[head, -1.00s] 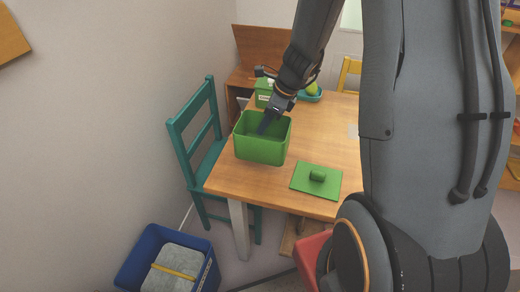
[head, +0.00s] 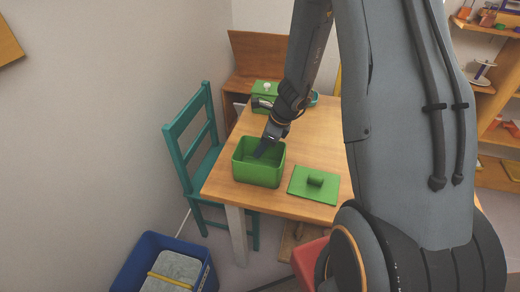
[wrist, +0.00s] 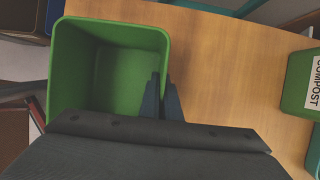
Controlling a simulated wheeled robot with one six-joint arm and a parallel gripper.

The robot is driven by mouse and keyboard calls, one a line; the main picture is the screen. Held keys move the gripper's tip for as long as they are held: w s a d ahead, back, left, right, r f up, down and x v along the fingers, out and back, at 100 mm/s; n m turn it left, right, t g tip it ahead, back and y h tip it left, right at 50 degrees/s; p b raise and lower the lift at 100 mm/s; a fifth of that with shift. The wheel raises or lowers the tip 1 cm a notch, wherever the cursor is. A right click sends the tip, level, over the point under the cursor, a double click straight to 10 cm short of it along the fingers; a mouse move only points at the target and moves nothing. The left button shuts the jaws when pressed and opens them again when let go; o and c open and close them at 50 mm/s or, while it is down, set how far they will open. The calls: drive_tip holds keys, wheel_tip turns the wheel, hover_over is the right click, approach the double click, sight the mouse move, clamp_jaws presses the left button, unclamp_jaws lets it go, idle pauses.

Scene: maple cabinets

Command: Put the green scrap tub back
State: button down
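The green scrap tub (head: 258,173) is open-topped and upright at the left side of the wooden table, touching it or just above it; I cannot tell which. My gripper (head: 266,148) reaches down to its rim from the far side. In the wrist view the tub (wrist: 75,75) fills the left part, and my gripper's fingers (wrist: 162,98) are close together on either side of its wall, shut on it. The tub looks empty; its near floor is hidden by my gripper's body. A green square lid with a knob (head: 314,183) lies flat on the table, right of the tub.
A green box labelled COMPOST (wrist: 300,85) stands at the table's back; it also shows in the head view (head: 264,90). A teal chair (head: 190,140) stands left of the table (head: 320,132). A blue bin (head: 140,262) is on the floor. Shelves stand right.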

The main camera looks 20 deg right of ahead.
drive_tip(key=c, duration=2)
unclamp_jaws()
drive_tip(key=shift+f, duration=0.1)
drive_tip(key=shift+r, duration=0.3)
drive_tip(key=v, duration=1.1)
drive_tip(key=shift+s+d+r, duration=0.15)
drive_tip(key=shift+d+r, duration=0.05)
drive_tip(key=s+a+r+n+h, duration=0.1)
drive_tip(key=s+a+r+n, duration=0.1)
drive_tip(key=s+n, duration=0.5)
drive_tip(key=s+a+r+n+g+h, duration=0.1)
drive_tip(key=s+n, duration=0.7)
drive_tip(key=n, duration=1)
drive_tip(key=shift+a+r+h, duration=0.8)
drive_tip(key=shift+a+r, duration=0.15)
drive_tip(key=shift+a, duration=0.45)
